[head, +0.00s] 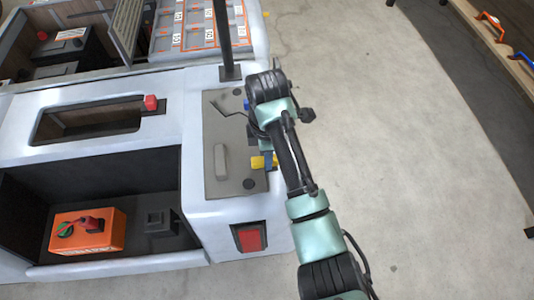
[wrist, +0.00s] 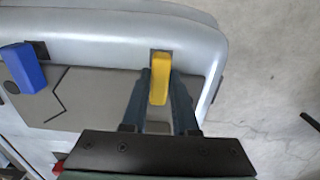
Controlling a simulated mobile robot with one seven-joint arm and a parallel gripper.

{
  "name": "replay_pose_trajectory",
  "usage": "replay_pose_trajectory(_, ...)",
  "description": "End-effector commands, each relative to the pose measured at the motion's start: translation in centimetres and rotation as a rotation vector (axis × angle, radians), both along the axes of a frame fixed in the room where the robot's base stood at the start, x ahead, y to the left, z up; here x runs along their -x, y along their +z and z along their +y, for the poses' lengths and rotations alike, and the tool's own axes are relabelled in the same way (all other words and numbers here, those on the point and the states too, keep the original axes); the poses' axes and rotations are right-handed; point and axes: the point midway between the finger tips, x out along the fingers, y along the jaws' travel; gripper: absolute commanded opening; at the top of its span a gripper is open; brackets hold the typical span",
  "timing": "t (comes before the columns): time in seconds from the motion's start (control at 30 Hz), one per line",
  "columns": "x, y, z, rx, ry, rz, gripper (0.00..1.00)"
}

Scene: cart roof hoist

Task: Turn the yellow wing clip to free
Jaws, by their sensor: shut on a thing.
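The yellow wing clip (wrist: 160,80) sits at the edge of a grey panel (wrist: 95,100) on the cart body. In the wrist view its long side points toward my gripper. My gripper (wrist: 160,98) has its two dark fingers on either side of the clip and is shut on it. In the head view the yellow clip (head: 263,162) shows beside my arm, at the right side of the grey panel (head: 222,180). My arm covers part of that edge, and the fingertips are mostly hidden there.
A blue clip (wrist: 24,68) sits on the same panel, to the left. A black post (head: 222,35) rises behind the panel. An orange box (head: 87,232) stands in the cart's open bay. A red knob (head: 151,102) is on the cart top.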

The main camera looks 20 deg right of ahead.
Motion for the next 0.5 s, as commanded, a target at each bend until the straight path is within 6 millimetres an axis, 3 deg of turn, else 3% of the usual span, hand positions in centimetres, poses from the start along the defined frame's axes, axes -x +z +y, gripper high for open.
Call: replay_pose_trajectory(0.5, -0.01, 0.30, 0.11, -0.002, -0.057, 0.004, 0.00)
